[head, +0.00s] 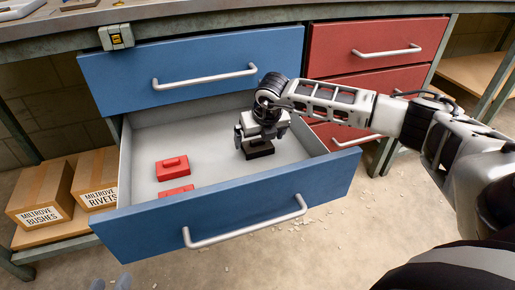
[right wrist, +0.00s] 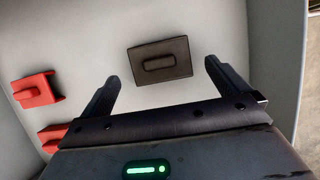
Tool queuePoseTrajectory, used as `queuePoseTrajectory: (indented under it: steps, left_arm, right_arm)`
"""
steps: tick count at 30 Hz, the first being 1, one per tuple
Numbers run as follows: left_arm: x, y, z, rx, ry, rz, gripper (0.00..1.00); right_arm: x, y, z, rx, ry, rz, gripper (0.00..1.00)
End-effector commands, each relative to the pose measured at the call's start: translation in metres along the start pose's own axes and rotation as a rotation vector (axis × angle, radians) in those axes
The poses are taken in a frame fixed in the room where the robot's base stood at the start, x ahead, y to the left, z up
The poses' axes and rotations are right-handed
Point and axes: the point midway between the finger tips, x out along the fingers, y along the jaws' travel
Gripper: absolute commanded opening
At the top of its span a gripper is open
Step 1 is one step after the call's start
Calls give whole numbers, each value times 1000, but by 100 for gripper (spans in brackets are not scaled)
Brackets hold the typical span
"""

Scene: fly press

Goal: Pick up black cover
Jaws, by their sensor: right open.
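The black cover (right wrist: 160,62) lies flat on the floor of the open blue drawer, with a raised grip bar on its top. In the head view the black cover (head: 260,151) shows just below my right gripper (head: 262,140), which hides part of it. In the right wrist view my right gripper (right wrist: 165,85) is open, its two fingers apart, with the cover ahead of and between the fingertips. The fingers do not hold it. My left gripper is not in view.
Two red covers (head: 173,167) (head: 176,191) lie in the drawer's left part. The drawer front (head: 230,212) and side walls surround the space. A shut blue drawer (head: 190,72) is above, red drawers (head: 375,50) to the right. Cardboard boxes (head: 40,193) stand at left.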

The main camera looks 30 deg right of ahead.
Motion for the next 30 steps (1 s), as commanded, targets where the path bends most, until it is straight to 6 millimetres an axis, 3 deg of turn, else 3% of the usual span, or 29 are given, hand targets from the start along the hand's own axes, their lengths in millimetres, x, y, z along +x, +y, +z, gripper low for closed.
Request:
queuePoseTrajectory:
  steps: [1,6,14,19,20,30]
  left_arm:
    - [2,-1,4,-13,8,7,36]
    - [3,3,-3,-48,40,29,36]
    - [2,6,-12,-64,61,36,36]
    - [2,6,-11,-63,60,34,36]
    - [2,6,-11,-63,59,34,36]
    - [2,6,-10,-59,54,31,36]
  right_arm:
    - [13,0,0,2,0,0,100]
    - [30,-1,2,1,0,1,100]
    - [32,-1,2,0,0,1,100]
    - [32,-1,2,0,0,1,58]
    - [32,-1,2,0,0,1,54]
    - [29,0,3,1,-1,1,54]
